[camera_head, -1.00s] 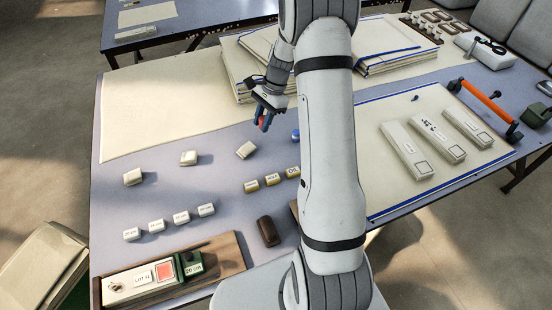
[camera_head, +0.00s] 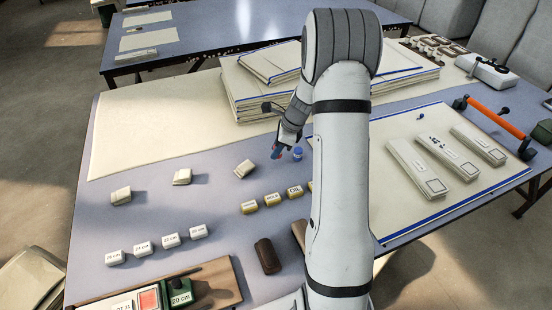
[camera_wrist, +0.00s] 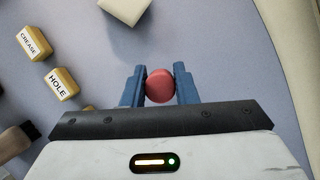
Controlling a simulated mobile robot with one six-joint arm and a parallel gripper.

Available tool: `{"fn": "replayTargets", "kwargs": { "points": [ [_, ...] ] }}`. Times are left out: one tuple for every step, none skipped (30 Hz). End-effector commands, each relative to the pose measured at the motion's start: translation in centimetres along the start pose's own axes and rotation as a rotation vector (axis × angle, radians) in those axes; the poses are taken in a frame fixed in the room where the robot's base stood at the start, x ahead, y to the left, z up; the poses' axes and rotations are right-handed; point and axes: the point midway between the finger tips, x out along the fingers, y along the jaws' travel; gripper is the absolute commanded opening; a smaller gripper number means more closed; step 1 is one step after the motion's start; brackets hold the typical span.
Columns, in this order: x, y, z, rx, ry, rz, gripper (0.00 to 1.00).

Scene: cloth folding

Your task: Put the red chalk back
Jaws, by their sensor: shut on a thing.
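My gripper (camera_wrist: 160,88) is shut on the red chalk (camera_wrist: 160,86), a round red piece between the two blue fingers in the wrist view. In the head view my gripper (camera_head: 283,152) hangs over the blue-grey table, left of my arm. The chalk is too small there to make out clearly. A small blue round piece (camera_head: 298,154) is on the table just right of the gripper. I cannot tell how high the chalk is above the table.
Yellow labelled blocks, including HOLE (camera_wrist: 61,84) and CREASE (camera_wrist: 34,43), stand near the gripper. Cream blocks (camera_head: 182,177) lie to the left. A stack of cream folders (camera_head: 255,95) is behind. A dark brown object (camera_head: 267,256) lies in front. Cream cloth (camera_head: 150,140) covers the back left.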

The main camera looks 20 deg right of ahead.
Motion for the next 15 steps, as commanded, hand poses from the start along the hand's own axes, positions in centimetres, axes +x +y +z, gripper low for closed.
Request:
{"fn": "replayTargets", "kwargs": {
  "points": [
    [0.4, 0.0, -0.1, 0.0, 0.0, 0.001, 0.05],
    [0.6, 0.0, -0.2, 0.0, 0.0, 0.001, 0.05],
    [1.1, 0.1, -0.4, -0.001, 0.0, 0.002, 0.05],
    [1.5, 0.1, -0.6, 0.0, 0.0, 0.003, 0.05],
    [2.0, 0.1, -0.8, 0.001, 0.0, 0.004, 0.05],
    [2.5, 0.1, -1.0, 0.001, 0.0, 0.003, 0.05],
    [2.9, 0.1, -1.2, 0.0, 0.001, 0.003, 0.05],
    [3.2, 0.1, -1.3, -0.001, 0.001, 0.004, 0.05],
    [3.5, 0.1, -1.4, -0.001, 0.0, 0.003, 0.05],
    [3.6, 0.1, -1.4, -0.001, 0.0, 0.002, 0.05],
    [3.5, 0.1, -1.4, -0.001, 0.0, 0.001, 0.05],
    [3.5, 0.1, -1.4, -0.002, 0.0, 0.001, 0.05],
    [3.5, 0.1, -1.4, -0.002, 0.0, 0.001, 0.05],
    [3.5, 0.1, -1.4, -0.002, 0.0, 0.001, 0.05],
    [3.5, 0.1, -1.4, -0.002, 0.0, 0.001, 0.05]
  ]
}}
